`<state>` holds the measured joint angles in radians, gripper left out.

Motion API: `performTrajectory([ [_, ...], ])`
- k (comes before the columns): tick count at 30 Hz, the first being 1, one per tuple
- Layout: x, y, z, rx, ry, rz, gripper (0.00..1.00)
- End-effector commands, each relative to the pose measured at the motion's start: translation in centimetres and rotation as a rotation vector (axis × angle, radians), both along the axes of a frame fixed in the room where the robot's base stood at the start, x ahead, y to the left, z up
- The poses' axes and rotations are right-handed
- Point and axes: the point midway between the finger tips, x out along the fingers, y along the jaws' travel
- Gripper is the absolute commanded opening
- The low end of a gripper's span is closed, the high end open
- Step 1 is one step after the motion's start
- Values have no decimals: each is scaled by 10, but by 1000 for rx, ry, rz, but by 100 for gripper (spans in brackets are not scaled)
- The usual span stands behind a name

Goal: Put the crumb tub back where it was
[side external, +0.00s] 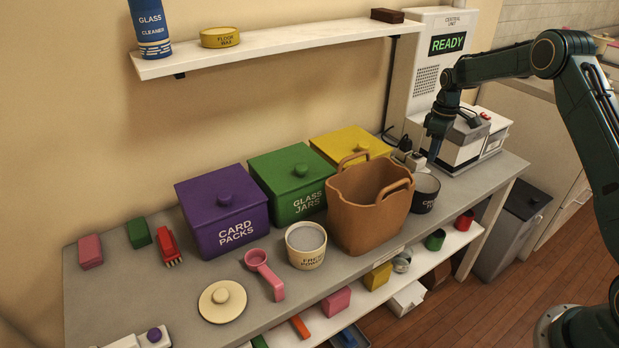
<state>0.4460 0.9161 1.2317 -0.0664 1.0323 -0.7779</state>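The crumb tub appears to be the small dark tub (426,194) at the right of the counter, its lettering partly hidden by the brown basket (366,215). It stands upright with a grey top or filling showing. My gripper (433,160) points down at the tub's far rim, beside the grey machine. Its fingertips are small and dark here, and I cannot tell whether they touch the rim or are closed on it.
Purple (222,215), green (291,183) and yellow (350,146) lidded boxes stand along the wall. A cream tub (306,247), pink scoop (266,274) and round lid (222,301) lie in front. A grey-white machine (466,140) stands at the right end.

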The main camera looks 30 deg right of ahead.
Motion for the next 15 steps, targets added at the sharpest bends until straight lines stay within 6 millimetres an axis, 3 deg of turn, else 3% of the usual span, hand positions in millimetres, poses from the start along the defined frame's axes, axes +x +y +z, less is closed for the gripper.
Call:
performTrajectory([
  [5, -3, 14, 28, -12, -21, -13, 24],
  [15, -28, 64, 113, -43, -93, -73, 24],
])
